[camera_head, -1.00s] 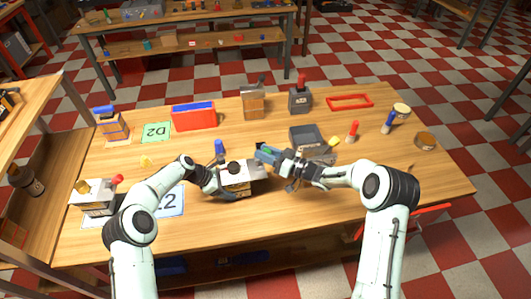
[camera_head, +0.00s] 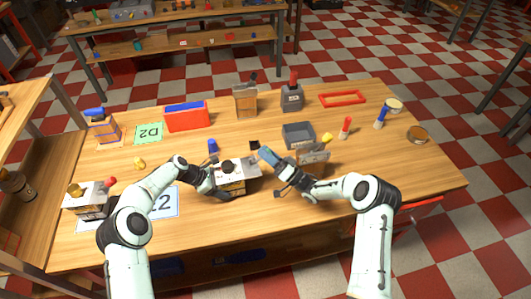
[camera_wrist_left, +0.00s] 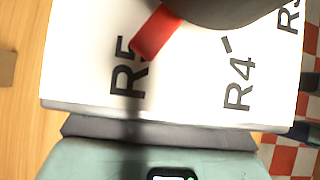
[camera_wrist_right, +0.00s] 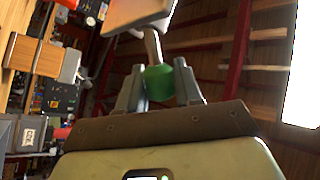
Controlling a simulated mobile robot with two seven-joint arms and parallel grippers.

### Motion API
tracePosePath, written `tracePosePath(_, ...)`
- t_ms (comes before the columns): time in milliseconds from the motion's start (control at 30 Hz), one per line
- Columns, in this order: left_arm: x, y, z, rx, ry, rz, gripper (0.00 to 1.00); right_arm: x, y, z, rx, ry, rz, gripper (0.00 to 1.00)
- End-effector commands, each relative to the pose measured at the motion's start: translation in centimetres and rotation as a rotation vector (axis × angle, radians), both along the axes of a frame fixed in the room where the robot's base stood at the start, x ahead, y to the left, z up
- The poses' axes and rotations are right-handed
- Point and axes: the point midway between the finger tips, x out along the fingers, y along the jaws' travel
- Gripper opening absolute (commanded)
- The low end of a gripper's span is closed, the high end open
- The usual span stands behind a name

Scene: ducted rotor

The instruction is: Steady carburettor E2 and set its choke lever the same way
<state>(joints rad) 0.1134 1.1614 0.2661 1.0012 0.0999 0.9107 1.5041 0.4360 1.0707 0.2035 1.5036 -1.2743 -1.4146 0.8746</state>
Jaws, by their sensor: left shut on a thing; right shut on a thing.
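A white-topped box (camera_head: 236,180) with a dark round knob stands right of the card ending in 2 (camera_head: 163,202); I take it for carburettor E2, but no name on it is readable. My left gripper (camera_head: 214,184) is shut on its left side. In the left wrist view its white top (camera_wrist_left: 190,95) reads R5, R4 and R3, and a red lever (camera_wrist_left: 158,35) lies by R5. My right gripper (camera_head: 275,163) is shut on a green knob (camera_wrist_right: 158,82) on a stalk below a blurred block (camera_wrist_right: 138,14). What that block belongs to is unclear.
A similar box (camera_head: 87,197) with a red lever stands far left. A grey tray (camera_head: 298,135) and a tan-grey box (camera_head: 314,154) stand near my right gripper. A red bin (camera_head: 187,118) and the D2 card (camera_head: 149,133) are behind. The front right tabletop is clear.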

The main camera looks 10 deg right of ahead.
Motion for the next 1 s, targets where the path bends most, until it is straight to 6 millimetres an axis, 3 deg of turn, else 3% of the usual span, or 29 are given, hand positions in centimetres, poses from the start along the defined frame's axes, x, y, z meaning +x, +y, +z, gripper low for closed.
tracePosePath(467,-0.05,-0.10,0.04,-0.002,0.001,-0.002,0.43,-0.01,-0.05,-0.20,0.021,0.005,0.001,0.00)
tracePosePath(500,-0.05,-0.09,0.03,-0.002,0.001,-0.002,0.43,-0.02,-0.04,-0.20,0.021,0.005,0.001,0.38)
tracePosePath(567,-0.06,-0.10,0.02,-0.002,0.001,-0.002,0.43,-0.01,-0.04,-0.20,0.021,0.005,0.001,0.56)
tracePosePath(1000,-0.08,-0.05,-0.07,0.000,0.002,-0.002,0.43,-0.73,-0.89,-0.70,0.016,0.004,-0.001,0.56)
